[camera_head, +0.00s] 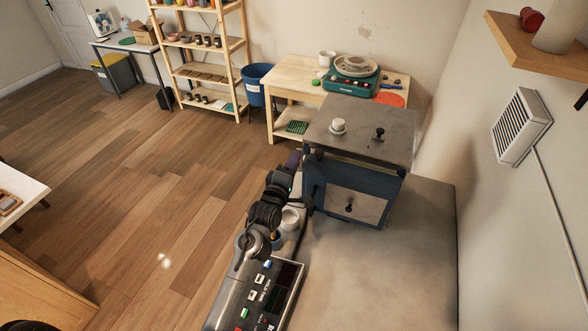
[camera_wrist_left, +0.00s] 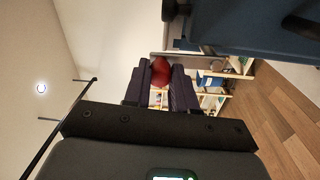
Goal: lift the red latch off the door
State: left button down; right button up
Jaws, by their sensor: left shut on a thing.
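My left gripper (camera_head: 295,160) is at the left side of a blue box-shaped kiln (camera_head: 330,185) with a grey top. In the left wrist view, its two dark fingers (camera_wrist_left: 161,85) are shut on a red rounded piece, the red latch (camera_wrist_left: 160,72), which shows between the fingertips. The latch does not show in the head view. The blue kiln body (camera_wrist_left: 255,25) is beside the fingers in the wrist view. I cannot tell whether the latch still touches the door. My right gripper is not in view.
A grey panel with buttons (camera_head: 258,292) and a white cup (camera_head: 290,219) are close to my left arm. The grey tabletop (camera_head: 390,270) in front of the kiln is clear. Behind stand a wooden table (camera_head: 300,72) with a pottery wheel (camera_head: 352,80) and a blue bin (camera_head: 256,85).

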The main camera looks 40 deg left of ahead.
pick_arm(q)
jog(key=shift+a+n, duration=0.25)
jog(key=shift+n, duration=0.05)
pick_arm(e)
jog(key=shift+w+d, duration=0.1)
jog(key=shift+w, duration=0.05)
pick_arm(q)
jog(key=c, duration=0.9)
grip_release()
jog(key=shift+s, duration=0.15)
